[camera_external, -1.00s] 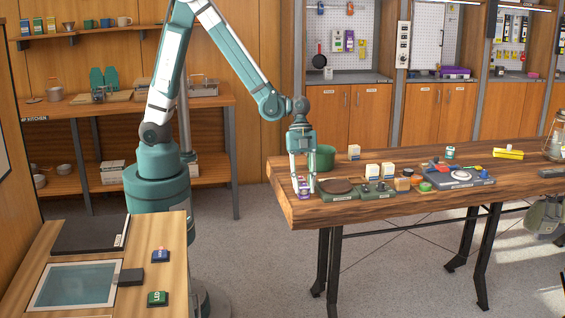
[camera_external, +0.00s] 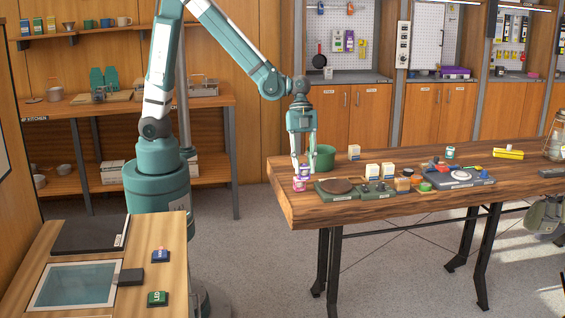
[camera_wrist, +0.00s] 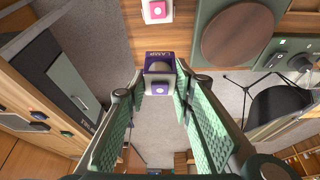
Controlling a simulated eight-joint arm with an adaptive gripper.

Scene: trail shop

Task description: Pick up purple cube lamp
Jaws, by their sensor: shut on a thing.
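The purple cube lamp (camera_wrist: 160,74), a small purple block marked LAMP with a pale window and a light button, sits between my fingertips in the wrist view. My gripper (camera_wrist: 159,88) is shut on it, one finger on each side. In the external view my gripper (camera_external: 303,168) hangs just above the left end of the wooden table (camera_external: 330,212). The lamp shows there only as a small purple patch, partly hidden by the fingers, and appears just clear of the tabletop.
A small pink-and-white block (camera_external: 299,184) stands on the table below my gripper. A green stove-like unit (camera_external: 337,188) with a round brown plate lies to its right. A green pot (camera_external: 323,157) is close behind my gripper. Small boxes (camera_external: 372,170) stand farther right.

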